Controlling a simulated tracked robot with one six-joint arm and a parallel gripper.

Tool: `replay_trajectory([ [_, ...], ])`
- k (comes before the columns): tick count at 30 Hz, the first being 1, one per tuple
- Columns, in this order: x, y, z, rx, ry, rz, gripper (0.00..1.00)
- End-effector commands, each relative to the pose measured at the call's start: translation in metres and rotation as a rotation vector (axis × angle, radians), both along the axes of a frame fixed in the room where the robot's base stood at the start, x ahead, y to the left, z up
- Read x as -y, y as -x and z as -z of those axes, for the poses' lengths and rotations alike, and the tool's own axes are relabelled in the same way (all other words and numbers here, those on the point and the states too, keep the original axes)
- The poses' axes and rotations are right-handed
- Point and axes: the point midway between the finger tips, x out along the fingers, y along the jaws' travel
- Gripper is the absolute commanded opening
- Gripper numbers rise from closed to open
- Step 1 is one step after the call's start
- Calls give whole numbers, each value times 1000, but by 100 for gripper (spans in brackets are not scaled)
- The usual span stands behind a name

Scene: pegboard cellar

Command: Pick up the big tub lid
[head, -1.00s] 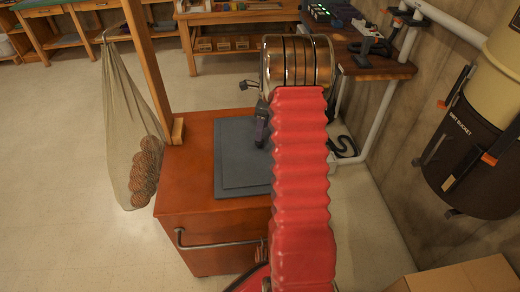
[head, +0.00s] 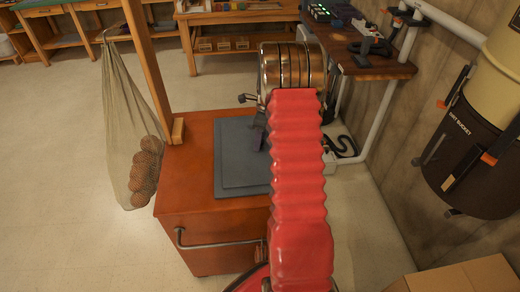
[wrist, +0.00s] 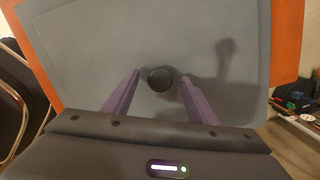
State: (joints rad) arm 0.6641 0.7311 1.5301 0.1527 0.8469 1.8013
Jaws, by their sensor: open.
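The big tub lid (head: 237,145) is a flat grey square panel on the orange-red cabinet, partly hidden by my arm in the head view. In the wrist view the grey lid (wrist: 100,45) fills most of the picture, with a round dark knob (wrist: 160,78) on it. My gripper (wrist: 161,75) is open, its two purple fingers standing on either side of the knob with gaps showing. I cannot tell the fingers' exact height above the lid.
The orange-red cabinet (head: 185,190) has a front rail. A wooden post (head: 150,60) and a net of brown balls (head: 140,165) stand at its left. A wall shelf (head: 370,62) is behind at right, a dark bucket (head: 470,160) at far right, and a cardboard box (head: 460,277) lower right.

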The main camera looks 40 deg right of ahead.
Motion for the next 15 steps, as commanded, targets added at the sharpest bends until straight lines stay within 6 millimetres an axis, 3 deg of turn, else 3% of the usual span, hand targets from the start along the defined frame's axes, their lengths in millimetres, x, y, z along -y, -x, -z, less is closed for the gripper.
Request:
replay_trajectory([
  [3, 0, 0, 0, 0, 0, 0, 52],
  [15, 0, 0, 0, 0, 0, 0, 24],
])
